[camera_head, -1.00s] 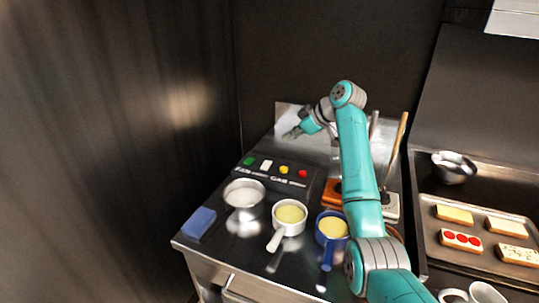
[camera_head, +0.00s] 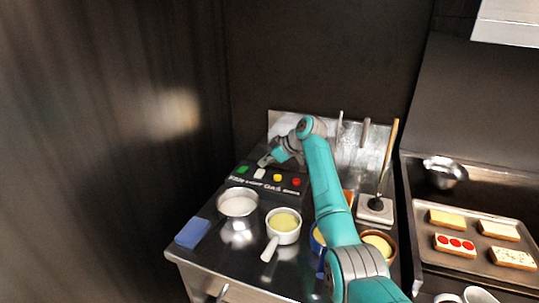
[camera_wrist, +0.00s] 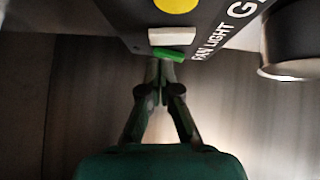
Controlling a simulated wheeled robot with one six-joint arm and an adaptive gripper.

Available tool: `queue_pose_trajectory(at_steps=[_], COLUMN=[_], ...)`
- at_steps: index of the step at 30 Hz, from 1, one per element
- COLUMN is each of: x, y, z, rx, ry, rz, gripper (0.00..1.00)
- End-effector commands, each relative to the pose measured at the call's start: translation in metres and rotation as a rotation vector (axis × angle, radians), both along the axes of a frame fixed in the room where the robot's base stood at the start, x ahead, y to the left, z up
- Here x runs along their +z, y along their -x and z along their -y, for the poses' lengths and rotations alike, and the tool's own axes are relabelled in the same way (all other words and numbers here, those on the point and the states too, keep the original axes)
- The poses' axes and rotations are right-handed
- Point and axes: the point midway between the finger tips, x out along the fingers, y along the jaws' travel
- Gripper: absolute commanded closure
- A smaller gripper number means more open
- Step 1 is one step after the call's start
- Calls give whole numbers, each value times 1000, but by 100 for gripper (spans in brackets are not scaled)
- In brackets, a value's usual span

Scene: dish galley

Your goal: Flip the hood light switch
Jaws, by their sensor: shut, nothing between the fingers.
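A dark control panel (camera_head: 290,191) on the counter carries a row of coloured switches. From left to right they are green (camera_head: 242,170), white (camera_head: 259,174), yellow (camera_head: 278,178) and red (camera_head: 296,182). White lettering runs along the panel; in the wrist view "FAN LIGHT" reads beside the green (camera_wrist: 168,55) and white (camera_wrist: 172,36) switches. My gripper (camera_head: 265,162) is shut and empty, just behind the white switch in the head view. In the wrist view its closed fingertips (camera_wrist: 160,64) lie close to the green switch; whether they touch it I cannot tell.
A metal bowl (camera_head: 238,203), a white handled cup (camera_head: 283,226) and a blue sponge (camera_head: 192,232) stand in front of the panel. A grey block with a rod (camera_head: 375,208) stands right. A tray of toasts (camera_head: 470,222) lies far right. A dark wall is left.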

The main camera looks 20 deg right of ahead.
Motion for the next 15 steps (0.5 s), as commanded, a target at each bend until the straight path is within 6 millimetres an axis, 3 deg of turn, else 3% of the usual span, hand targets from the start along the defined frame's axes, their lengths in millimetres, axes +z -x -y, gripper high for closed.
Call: queue_pose_trajectory(at_steps=[6,15], x=[-17,-20], y=[-2,-2], z=[1,1], rx=[1,1], ry=[0,0], rz=[1,1], gripper=[100,100])
